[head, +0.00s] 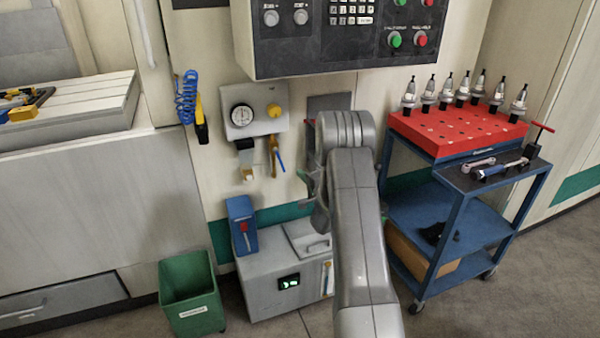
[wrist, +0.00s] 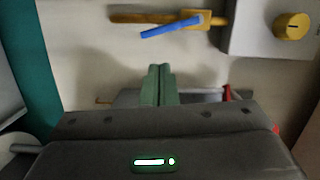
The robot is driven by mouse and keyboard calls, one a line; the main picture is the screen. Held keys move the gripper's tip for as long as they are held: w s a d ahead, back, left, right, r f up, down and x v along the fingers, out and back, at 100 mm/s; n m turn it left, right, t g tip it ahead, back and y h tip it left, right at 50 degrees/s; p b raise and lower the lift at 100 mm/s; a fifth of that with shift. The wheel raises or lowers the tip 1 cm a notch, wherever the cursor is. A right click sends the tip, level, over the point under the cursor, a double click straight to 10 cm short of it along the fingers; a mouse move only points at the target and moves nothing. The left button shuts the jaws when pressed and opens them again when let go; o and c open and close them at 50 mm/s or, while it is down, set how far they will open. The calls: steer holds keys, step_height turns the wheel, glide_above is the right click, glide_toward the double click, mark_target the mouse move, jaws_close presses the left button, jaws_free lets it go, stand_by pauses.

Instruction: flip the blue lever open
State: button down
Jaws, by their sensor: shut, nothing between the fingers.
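The blue lever (head: 279,160) is on a yellow pipe (head: 272,143) below the gauge panel in the head view. It hangs down, slightly tilted from the pipe. In the wrist view the blue lever (wrist: 172,27) lies near the top, slanted at a small angle to the yellow pipe (wrist: 140,17). My gripper (wrist: 159,84) has its green fingers together and empty. The fingertips point toward the lever with a gap in the picture and appear apart from it. In the head view my arm hides most of the gripper, to the right of the lever.
The grey panel (head: 240,124) carries a dial gauge (head: 242,115) and a yellow knob (head: 274,110). A blue coiled hose (head: 186,97) hangs left. Below stand a grey unit (head: 262,270) and a green bin (head: 190,290). A blue cart (head: 440,215) stands right.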

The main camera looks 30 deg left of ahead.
steer(key=v, duration=0.7)
steer(key=shift+r, duration=0.2)
